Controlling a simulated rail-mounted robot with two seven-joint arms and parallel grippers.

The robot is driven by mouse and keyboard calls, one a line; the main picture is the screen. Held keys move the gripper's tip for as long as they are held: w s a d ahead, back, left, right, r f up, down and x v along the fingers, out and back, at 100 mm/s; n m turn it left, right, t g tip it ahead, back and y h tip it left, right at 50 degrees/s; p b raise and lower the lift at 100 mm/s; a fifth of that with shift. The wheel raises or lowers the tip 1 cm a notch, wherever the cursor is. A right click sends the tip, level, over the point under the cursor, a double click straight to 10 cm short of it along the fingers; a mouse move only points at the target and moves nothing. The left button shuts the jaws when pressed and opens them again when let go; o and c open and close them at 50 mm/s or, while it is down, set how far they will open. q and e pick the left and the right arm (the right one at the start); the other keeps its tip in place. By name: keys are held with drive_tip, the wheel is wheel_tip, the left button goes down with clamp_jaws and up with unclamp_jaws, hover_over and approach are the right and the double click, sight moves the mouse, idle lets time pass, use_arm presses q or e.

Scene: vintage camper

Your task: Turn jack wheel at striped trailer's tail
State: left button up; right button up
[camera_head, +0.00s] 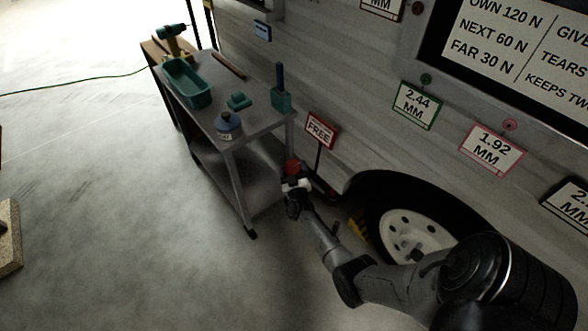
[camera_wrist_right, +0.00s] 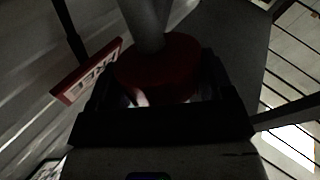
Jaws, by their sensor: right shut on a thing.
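The red jack wheel (camera_head: 294,168) is low beside the trailer's side, between the cart and the tyre. In the right wrist view the red wheel (camera_wrist_right: 158,68) sits between the finger pads, with a grey post rising from its middle. My right gripper (camera_head: 295,184) is shut on the wheel, its arm coming in from the lower right. A red-framed "FREE" sign (camera_head: 320,130) stands on a thin post just behind it, and it also shows tilted in the wrist view (camera_wrist_right: 88,72). The trailer's ribbed pale wall (camera_head: 345,80) runs behind. My left gripper is not in view.
The trailer tyre (camera_head: 385,205) and a yellow chock (camera_head: 358,226) are at right. The floor at left is mostly clear.

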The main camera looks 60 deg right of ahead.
drive_tip(key=m+g+h+b, duration=0.1)
drive_tip(key=m+g+h, duration=0.1)
drive_tip(key=m+g+h+b, duration=0.1)
drive_tip(key=m+g, duration=0.1)
drive_tip(key=shift+w+a+f+h+b, duration=0.1)
drive_tip(key=shift+f+h+b, duration=0.1)
drive_tip(key=shift+h+b, duration=0.15)
drive_tip(key=shift+m+g+h+b, duration=0.3)
drive_tip(key=shift+m+g+h, duration=0.15)
drive_tip(key=shift+m+g, duration=0.15)
drive_tip(key=shift+r, duration=0.1)
drive_tip(key=o, duration=0.9)
drive_tip(key=shift+a, duration=0.1)
